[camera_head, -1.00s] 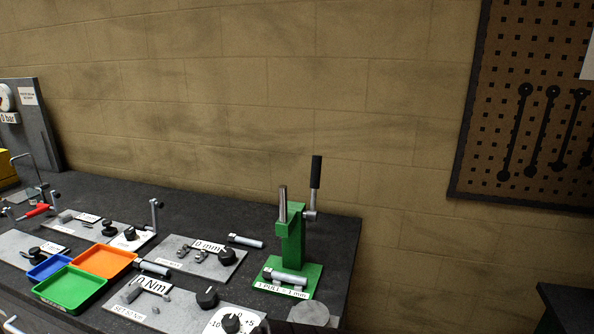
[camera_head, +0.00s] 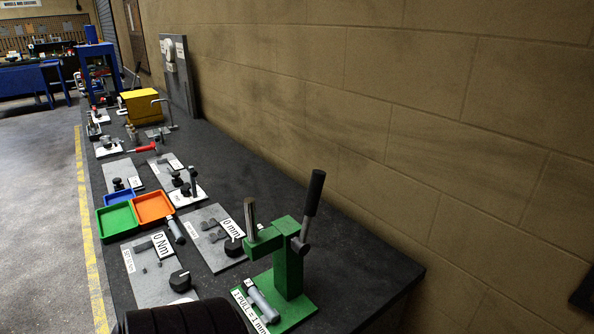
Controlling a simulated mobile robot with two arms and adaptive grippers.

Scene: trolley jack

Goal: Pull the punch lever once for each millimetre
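The green punch press (camera_head: 288,262) stands near the front end of the dark bench. Its lever (camera_head: 313,195) has a black grip and points up, leaning slightly right. A label reading "1 PULL = 1 mm" (camera_head: 248,312) lies on the press base, beside a grey cylindrical part (camera_head: 262,302). A grey plate (camera_head: 213,235) to the left carries a "0 mm" label (camera_head: 251,216) and a black knob (camera_head: 234,246). Neither of my grippers shows in the view.
A "0 Nm" plate (camera_head: 160,280) lies nearer. A black ribbed object (camera_head: 185,318) covers the bottom edge. A yellow box (camera_head: 143,106) and blue frame (camera_head: 98,68) stand farther along. Open floor lies left.

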